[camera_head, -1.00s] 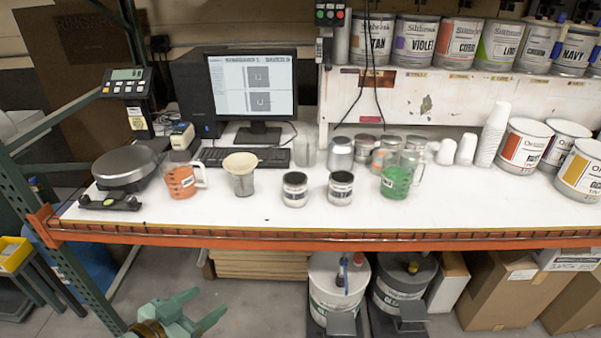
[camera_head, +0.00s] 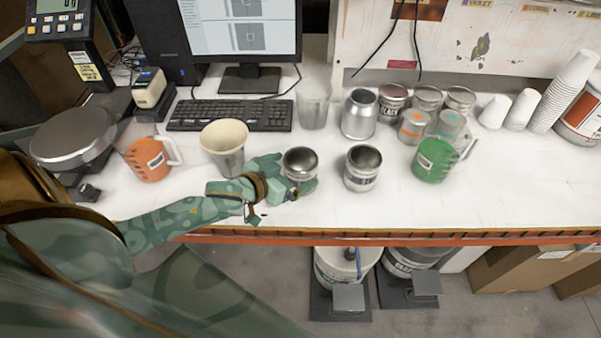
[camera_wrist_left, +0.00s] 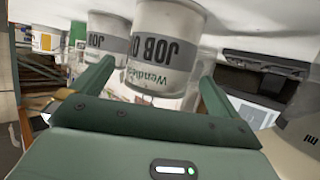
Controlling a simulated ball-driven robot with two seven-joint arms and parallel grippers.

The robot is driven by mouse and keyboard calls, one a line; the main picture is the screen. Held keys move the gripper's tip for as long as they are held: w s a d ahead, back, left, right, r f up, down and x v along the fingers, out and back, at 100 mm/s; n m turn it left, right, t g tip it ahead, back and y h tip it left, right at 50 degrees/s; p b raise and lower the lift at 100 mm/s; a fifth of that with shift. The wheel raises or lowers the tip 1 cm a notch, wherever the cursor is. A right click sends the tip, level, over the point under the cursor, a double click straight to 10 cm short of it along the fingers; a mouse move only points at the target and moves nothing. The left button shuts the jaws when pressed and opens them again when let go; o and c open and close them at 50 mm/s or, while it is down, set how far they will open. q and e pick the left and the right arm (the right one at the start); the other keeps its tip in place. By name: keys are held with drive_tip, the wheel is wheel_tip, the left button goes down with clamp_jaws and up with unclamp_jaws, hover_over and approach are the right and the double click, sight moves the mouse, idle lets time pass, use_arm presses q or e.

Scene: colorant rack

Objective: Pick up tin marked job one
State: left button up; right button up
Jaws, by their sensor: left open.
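The tin marked JOB O… (camera_wrist_left: 165,45), its last letters out of sight, appears upside down in the left wrist view. In the head view this silver tin (camera_head: 300,161) stands on the white bench. My left gripper (camera_head: 291,178) is open at the tin's near left side. In the left wrist view its two fingers (camera_wrist_left: 158,82) point at the tin, one to each side. I cannot tell whether they touch it. A second tin (camera_head: 362,170) stands just to the right; its label in the left wrist view (camera_wrist_left: 106,38) reads JOB, the rest hidden. My right gripper is out of view.
A grey cup with a cream filter (camera_head: 225,150) stands close left of my gripper, with an orange jug (camera_head: 150,160) beyond. A green jug (camera_head: 434,160) stands right of the tins. Metal cans and a keyboard (camera_head: 230,115) are behind. The bench's orange front edge (camera_head: 400,236) is near.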

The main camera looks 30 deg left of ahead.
sight(311, 163)
use_arm(q)
drive_tip(key=x, duration=0.3)
drive_tip(key=shift+w+f+b, duration=0.15)
drive_tip(key=shift+w+b, duration=0.15)
drive_tip(key=shift+w, duration=0.1)
drive_tip(key=shift+s, duration=0.15)
drive_tip(key=shift+c, duration=0.9)
drive_tip(key=c, duration=0.8)
drive_tip(key=shift+c, duration=0.2)
